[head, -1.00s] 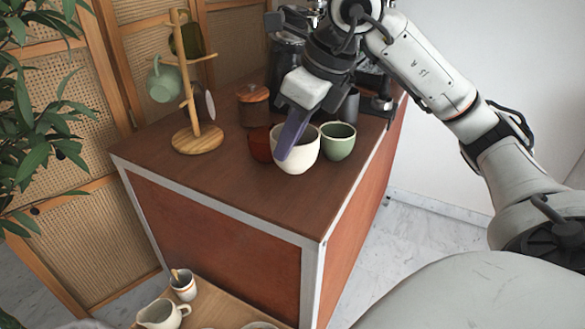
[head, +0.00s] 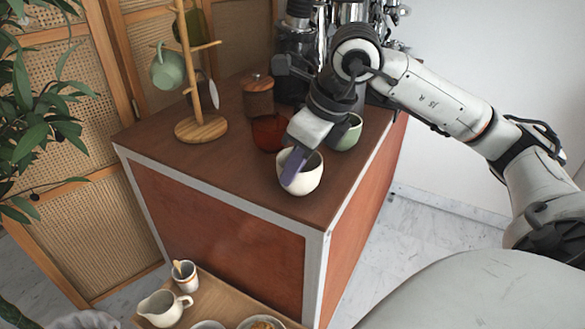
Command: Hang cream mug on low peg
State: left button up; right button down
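The cream mug (head: 304,180) is near the front right of the brown counter, tilted slightly. My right gripper (head: 294,166) reaches down onto it, with a purple-grey finger across its rim and left side. The gripper appears shut on the mug's wall; the other finger is hidden. I cannot tell whether the mug touches the counter. The wooden mug tree (head: 203,128) stands at the counter's back left. A pale green mug (head: 167,70) hangs on its left, a dark green mug (head: 192,24) high up, and another mug (head: 208,92) low behind the post. My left gripper is out of view.
A red cup (head: 269,133) and a green cup (head: 346,133) stand behind the cream mug. A lidded wooden jar (head: 258,96) and a coffee machine are farther back. The counter's front left is clear. A lower tray (head: 214,292) holds a jug (head: 163,308) and small cups.

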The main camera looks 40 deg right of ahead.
jog(key=c, duration=1.9)
grip_release()
jog(key=shift+f, duration=0.1)
jog(key=shift+c, duration=0.2)
jog(key=a+p+v, duration=0.1)
jog(key=v, duration=0.9)
jog(key=shift+d+r+p, duration=0.25)
jog(key=shift+d+p, duration=0.1)
